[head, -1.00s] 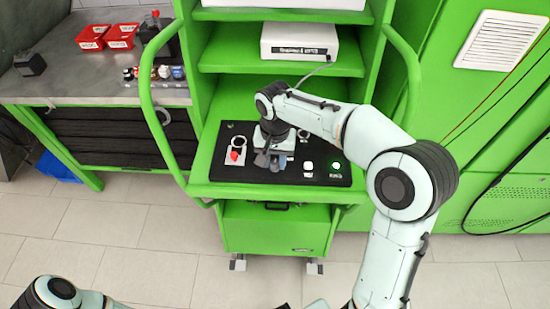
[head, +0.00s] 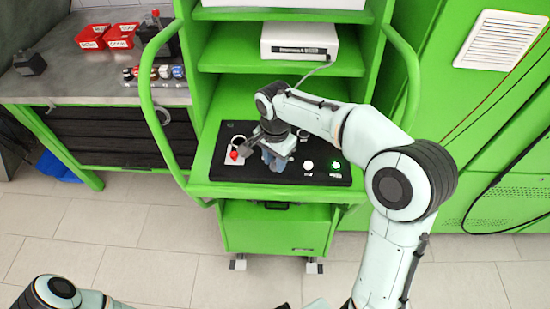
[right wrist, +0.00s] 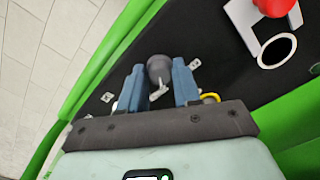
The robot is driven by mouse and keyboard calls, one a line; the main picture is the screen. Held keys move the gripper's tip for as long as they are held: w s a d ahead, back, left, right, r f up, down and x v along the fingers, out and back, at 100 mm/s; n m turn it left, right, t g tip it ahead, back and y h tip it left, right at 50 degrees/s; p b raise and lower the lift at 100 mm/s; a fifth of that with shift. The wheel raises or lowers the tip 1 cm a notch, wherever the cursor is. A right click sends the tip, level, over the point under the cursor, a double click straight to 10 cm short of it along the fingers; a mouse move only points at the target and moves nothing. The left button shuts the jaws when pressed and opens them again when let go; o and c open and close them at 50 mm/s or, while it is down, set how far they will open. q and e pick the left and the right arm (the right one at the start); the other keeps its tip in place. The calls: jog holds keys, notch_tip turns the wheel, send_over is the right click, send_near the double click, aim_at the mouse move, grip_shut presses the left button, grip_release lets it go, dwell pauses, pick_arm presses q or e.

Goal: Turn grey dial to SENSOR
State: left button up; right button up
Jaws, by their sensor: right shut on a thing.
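The grey dial (right wrist: 160,70) shows in the right wrist view, on the black control panel (right wrist: 110,78). My right gripper (right wrist: 160,80) has its two blue fingers on either side of the dial and is shut on it. In the head view my right gripper (head: 270,160) is over the middle of the black panel (head: 322,178), and the gripper and wrist hide the dial. Small white labels lie around the dial, too small to read. My left gripper is not in view; only part of my left arm shows at the bottom left.
A red button (head: 234,155) is left of the gripper. A white button (head: 308,165) and a lit green button (head: 336,165) are on its right. Green handrails (head: 150,100) flank the cart. A bench (head: 75,85) with red bins (head: 92,36) stands at the left.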

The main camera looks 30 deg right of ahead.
dwell(0.3)
jog(key=o, duration=1)
jog(key=shift+o, duration=0.2)
jog(key=shift+r, duration=0.1)
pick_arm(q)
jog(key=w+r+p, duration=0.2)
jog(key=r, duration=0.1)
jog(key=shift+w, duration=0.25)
pick_arm(e)
notch_tip(320, 180, up, 13)
jog(key=shift+r, duration=0.15)
